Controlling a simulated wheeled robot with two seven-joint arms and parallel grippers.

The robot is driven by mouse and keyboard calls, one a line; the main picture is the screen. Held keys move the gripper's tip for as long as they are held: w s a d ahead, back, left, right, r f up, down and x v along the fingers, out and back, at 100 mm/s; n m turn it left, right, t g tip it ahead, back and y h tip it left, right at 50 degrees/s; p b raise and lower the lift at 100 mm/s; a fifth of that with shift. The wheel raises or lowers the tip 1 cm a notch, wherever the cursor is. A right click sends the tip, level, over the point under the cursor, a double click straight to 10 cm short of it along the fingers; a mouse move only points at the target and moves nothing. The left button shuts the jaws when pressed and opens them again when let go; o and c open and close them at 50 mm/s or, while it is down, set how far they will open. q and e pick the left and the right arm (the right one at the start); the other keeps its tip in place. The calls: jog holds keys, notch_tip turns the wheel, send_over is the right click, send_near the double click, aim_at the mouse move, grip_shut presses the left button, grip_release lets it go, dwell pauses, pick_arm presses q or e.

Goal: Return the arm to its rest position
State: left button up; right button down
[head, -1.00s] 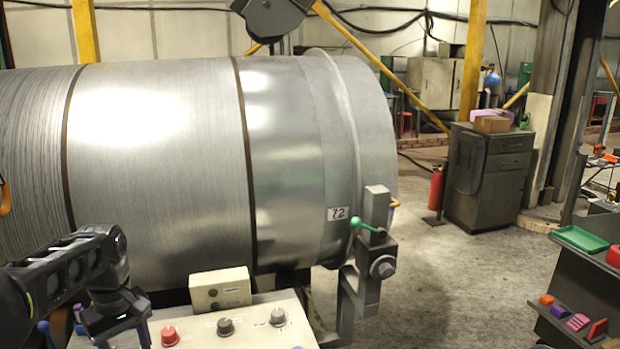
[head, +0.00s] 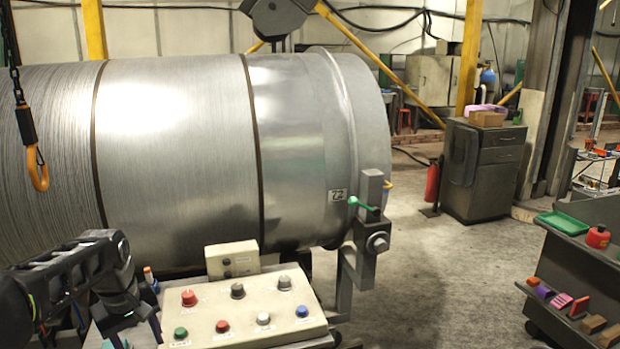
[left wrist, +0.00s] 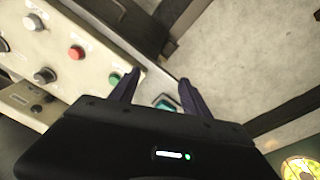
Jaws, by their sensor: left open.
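My left arm (head: 70,275) comes in bent from the lower left of the head view, with its wrist hanging down beside the left end of a cream control panel (head: 258,312). My left gripper (left wrist: 156,80) is open and empty in the left wrist view. Its two dark fingers stand apart. A green button (left wrist: 114,78) of the panel lies close beside the left finger; I cannot tell whether they touch. Between the fingers is a small dark and teal item that I cannot make out. My right gripper is in neither view.
A large metal drum (head: 180,150) stands behind the panel. An orange hook (head: 38,172) hangs at the left. A bracket with a green-knobbed lever (head: 362,204) is right of the panel. A dark cart (head: 580,270) stands right. The floor (head: 450,270) between is clear.

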pick_arm(q)
jog(key=w+d+f+m+t+h, duration=0.1)
jog(key=w+d+f+m+t, duration=0.3)
jog(key=d+f, duration=0.55)
jog(key=s+d+f+m+h, duration=0.1)
jog(key=s+d+f+m, duration=0.1)
jog(key=d+f, duration=0.7)
jog(key=s+d+f+g+h, duration=0.1)
jog(key=s+d+f, duration=0.2)
jog(key=s+f, duration=0.3)
jog(key=s+d+f+g, duration=0.2)
jog(key=s+d+f, duration=0.2)
jog(key=s, duration=0.8)
jog(key=s+d+f+m+g+h, duration=0.1)
jog(key=s+d+f, duration=0.3)
jog(key=s+f, duration=0.4)
jog(key=shift+s+f+g+h, duration=0.3)
jog(key=shift+s+g, duration=0.2)
jog(key=shift+s, duration=0.4)
jog(key=shift+a, duration=0.1)
